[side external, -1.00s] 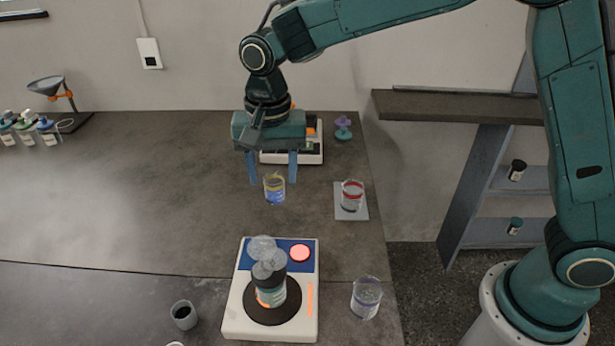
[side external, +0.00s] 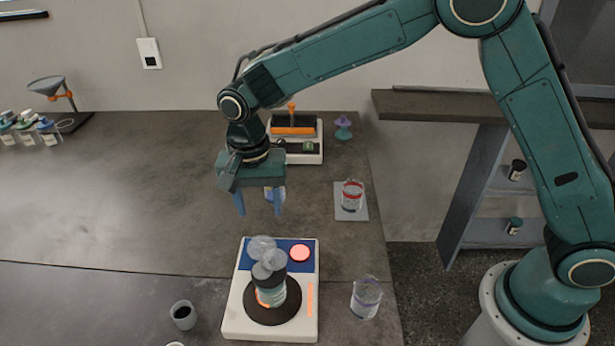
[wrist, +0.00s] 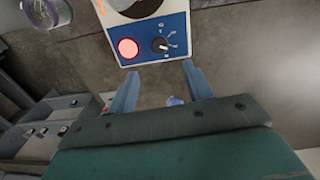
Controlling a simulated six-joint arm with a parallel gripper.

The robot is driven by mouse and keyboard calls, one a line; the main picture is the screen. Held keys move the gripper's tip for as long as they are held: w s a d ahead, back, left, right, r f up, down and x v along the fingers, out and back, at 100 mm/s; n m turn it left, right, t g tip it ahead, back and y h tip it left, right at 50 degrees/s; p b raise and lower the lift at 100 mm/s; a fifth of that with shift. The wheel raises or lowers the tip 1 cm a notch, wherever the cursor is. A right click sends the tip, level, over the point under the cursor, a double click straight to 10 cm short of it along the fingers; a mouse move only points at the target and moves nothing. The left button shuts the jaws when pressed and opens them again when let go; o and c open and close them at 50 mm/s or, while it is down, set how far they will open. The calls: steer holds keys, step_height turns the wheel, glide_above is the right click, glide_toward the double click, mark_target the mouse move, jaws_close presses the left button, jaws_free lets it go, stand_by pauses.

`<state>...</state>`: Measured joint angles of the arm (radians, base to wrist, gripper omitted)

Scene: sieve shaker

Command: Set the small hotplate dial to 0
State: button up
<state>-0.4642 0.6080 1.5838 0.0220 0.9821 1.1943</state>
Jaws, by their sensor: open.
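The hotplate (side external: 232,310) is a white unit with a round black plate and a blue panel (side external: 300,268). Its dial (wrist: 160,45) is a black knob with a pale pointer on the blue panel in the wrist view, beside a red button (wrist: 128,48). Pale marks surround the dial, too small to read. In the side view, clear rounded tops of a vessel on the plate hide the dial. My gripper (side external: 258,212) is open and empty above the table behind the panel; its fingers (wrist: 160,74) point toward the panel's edge, apart from the dial.
A dark-banded vessel (side external: 271,285) stands on the plate. A clear beaker (side external: 366,298) is right of the hotplate and a grey cup (side external: 183,315) left. A red-banded beaker (side external: 352,196) stands on a pad. A blue-tinted beaker (side external: 268,194) is partly behind my fingers.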

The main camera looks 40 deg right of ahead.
mark_target(266, 244)
step_height(266, 244, down, 11)
steer(key=shift+s+d+r, duration=0.1)
steer(key=shift+d+r, duration=0.05)
steer(key=shift+r, duration=0.05)
stand_by(0.3)
steer(key=c, duration=1)
